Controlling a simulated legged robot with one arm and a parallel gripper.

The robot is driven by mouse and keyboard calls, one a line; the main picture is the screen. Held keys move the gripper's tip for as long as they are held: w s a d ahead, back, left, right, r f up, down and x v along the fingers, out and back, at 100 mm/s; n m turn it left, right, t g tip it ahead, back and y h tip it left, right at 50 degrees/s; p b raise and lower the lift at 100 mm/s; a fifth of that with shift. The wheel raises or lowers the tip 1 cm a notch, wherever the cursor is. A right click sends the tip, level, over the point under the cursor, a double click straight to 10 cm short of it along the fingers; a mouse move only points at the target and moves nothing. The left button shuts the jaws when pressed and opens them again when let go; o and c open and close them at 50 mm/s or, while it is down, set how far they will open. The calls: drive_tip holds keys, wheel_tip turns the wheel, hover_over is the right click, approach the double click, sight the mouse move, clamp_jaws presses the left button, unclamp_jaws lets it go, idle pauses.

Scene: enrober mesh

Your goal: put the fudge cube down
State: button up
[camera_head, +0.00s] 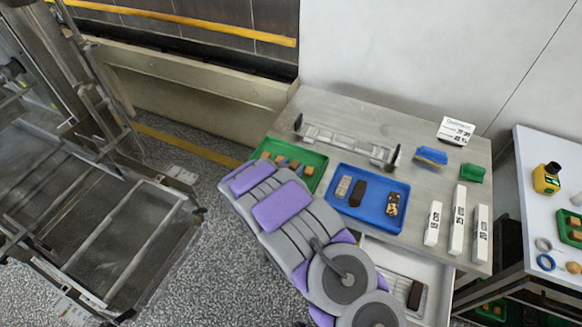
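My grey and purple arm reaches from the bottom centre up and left, over the near left part of the steel table. My gripper's fingers do not show, so I cannot see whether it holds a fudge cube. Several small tan and brown cubes, which may be fudge, lie in a green tray (318,159) at the table's left side. The arm covers part of this tray. A blue tray (340,205) to its right holds a light bar (343,187), a dark brown bar (358,193) and a dark, speckled piece (392,204).
A metal rack (345,142) stands behind the trays on the steel table (420,130). Several white labelled boxes (458,222) stand at its right. A drawer (435,268) is open below. A wire-mesh machine (100,220) stands left.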

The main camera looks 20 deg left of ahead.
drive_tip(key=shift+f+b, duration=0.2)
drive_tip(key=shift+b, duration=0.4)
drive_tip(key=p+v, duration=0.3)
drive_tip(key=v, duration=1.4)
drive_tip(key=shift+s+r, duration=0.15)
drive_tip(key=shift+r, duration=0.1)
